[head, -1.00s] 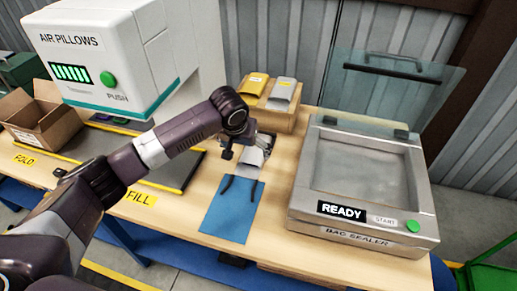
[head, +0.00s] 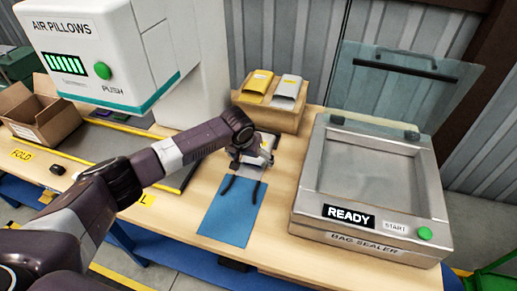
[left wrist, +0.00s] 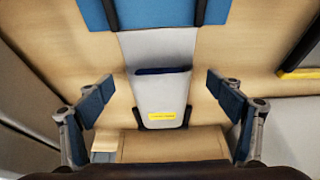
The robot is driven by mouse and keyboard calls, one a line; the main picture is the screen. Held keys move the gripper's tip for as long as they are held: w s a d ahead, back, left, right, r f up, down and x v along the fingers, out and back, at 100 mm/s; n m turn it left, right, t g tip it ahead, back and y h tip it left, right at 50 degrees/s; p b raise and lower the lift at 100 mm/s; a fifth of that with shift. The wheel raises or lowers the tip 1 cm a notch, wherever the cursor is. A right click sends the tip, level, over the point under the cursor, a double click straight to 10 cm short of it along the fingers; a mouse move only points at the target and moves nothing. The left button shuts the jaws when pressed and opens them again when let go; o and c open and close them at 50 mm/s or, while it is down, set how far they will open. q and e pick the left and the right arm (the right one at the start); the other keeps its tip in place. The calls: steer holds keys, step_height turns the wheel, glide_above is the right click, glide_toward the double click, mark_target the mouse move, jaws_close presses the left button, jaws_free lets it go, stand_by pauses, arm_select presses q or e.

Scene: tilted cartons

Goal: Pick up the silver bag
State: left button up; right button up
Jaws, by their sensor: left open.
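A silver bag (left wrist: 162,100) with a dark open mouth and a yellow label lies in a holder with black corner brackets. In the head view this silver bag (head: 253,170) is partly hidden by my left gripper (head: 247,158). In the left wrist view, the left gripper (left wrist: 160,86) is open, with one blue-padded finger on each side of the bag and visible gaps to it. I cannot tell the exact height of the fingers over the bag. My right gripper is not in view.
A wooden stand (head: 268,118) behind holds a yellow bag (head: 258,84) and another silver bag (head: 287,90). A blue mat (head: 230,212) lies in front. The bag sealer (head: 370,238), lid raised, is right; the air pillow machine (head: 95,60) and a carton (head: 40,118) are left.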

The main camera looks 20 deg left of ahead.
arm_select(q)
steer(key=shift+w+f, duration=0.15)
steer(key=shift+f, duration=0.3)
steer(key=c, duration=1.2)
steer(key=shift+r, duration=0.1)
